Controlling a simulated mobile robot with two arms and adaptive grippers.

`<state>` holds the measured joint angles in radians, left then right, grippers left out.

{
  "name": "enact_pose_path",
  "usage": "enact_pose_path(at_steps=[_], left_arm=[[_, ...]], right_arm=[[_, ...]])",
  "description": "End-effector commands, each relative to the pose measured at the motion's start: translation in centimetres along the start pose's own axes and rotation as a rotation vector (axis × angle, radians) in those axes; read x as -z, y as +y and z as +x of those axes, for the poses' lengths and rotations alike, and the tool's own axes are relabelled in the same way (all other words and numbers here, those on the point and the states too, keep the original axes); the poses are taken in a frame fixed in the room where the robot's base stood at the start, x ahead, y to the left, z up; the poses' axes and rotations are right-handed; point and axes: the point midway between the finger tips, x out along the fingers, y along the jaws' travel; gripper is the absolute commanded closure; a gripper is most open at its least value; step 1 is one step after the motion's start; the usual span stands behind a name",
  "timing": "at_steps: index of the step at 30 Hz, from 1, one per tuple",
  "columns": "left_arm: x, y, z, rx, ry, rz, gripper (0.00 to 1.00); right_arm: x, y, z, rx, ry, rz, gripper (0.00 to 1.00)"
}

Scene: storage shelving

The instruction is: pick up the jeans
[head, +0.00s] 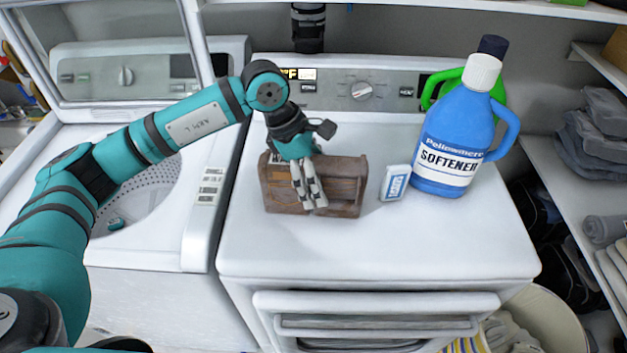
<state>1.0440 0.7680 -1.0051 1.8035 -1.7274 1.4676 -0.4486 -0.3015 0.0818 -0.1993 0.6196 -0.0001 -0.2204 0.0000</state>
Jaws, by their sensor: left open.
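I cannot clearly make out the jeans. Folded grey-blue cloth (597,137) is stacked on the right shelf, and I cannot tell whether it is the jeans. My left gripper (311,203) points down in front of the wooden caddy (345,185) on the white dryer. Its fingers are slightly apart with nothing seen between them. They hide part of the caddy; I cannot tell whether they touch it. My right gripper is not in view.
A small white box (395,184), a blue softener bottle (450,150) and a green-handled bottle (428,92) stand right of the caddy. The washer lid (110,50) is up at left. A basket (548,310) stands lower right. The dryer's front top is clear.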

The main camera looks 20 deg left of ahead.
Motion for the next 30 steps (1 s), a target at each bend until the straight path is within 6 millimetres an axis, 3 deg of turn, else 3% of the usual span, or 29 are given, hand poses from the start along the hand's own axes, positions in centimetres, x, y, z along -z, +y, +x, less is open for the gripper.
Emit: enact_pose_path(at_steps=[6, 12, 30], left_arm=[[-0.1, 0.0, 1.9, 0.000, 0.000, -0.001, 0.00], [0.0, 0.0, 2.0, -0.001, -0.001, -0.001, 0.00], [0.0, 0.1, 1.9, -0.001, -0.001, -0.001, 0.77]], right_arm=[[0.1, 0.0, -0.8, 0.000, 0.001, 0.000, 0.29], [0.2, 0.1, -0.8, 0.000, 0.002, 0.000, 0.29], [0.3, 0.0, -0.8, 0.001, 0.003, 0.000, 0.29]])
